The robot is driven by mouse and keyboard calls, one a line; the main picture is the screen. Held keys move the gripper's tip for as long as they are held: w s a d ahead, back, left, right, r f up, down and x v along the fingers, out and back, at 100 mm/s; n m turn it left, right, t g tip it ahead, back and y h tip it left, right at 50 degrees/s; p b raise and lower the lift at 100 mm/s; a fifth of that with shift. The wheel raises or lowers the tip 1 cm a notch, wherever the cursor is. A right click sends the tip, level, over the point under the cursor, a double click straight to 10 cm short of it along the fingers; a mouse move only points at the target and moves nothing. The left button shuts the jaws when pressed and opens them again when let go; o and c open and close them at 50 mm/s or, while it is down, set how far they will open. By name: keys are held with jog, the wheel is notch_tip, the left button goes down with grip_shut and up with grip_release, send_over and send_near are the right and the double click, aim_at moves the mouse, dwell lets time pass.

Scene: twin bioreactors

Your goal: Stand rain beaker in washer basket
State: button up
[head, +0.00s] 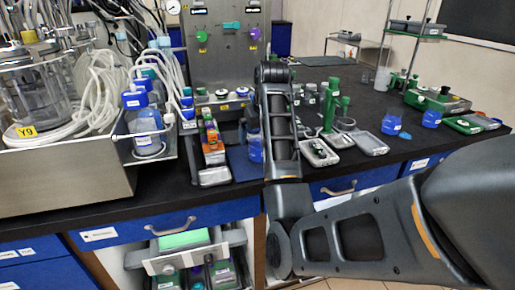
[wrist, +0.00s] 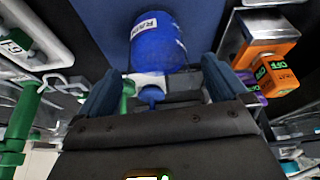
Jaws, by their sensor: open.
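The rain beaker is blue with a white label that appears to read RAIN (wrist: 157,40), and it stands in front of my gripper (wrist: 160,80) in the wrist view. The gripper is open, with one dark finger on each side below the beaker, and I see no grip on it. In the head view a blue beaker (head: 255,148), probably the same one, shows beside my arm, which partly hides it. My gripper is hidden there. A pulled-out rack (head: 180,262) under the counter may be the washer basket; I cannot tell for sure.
On the black counter (head: 350,180), orange boxes (wrist: 272,74) stand close to the beaker. Green stands (head: 328,108) and small trays (head: 319,152) are to the right. Two more blue beakers (head: 392,122) stand farther right. A steel tub (head: 70,170) with hoses fills the left.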

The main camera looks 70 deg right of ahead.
jog(key=x, duration=0.4)
jog(key=shift+f, duration=0.2)
jog(key=c, duration=1.1)
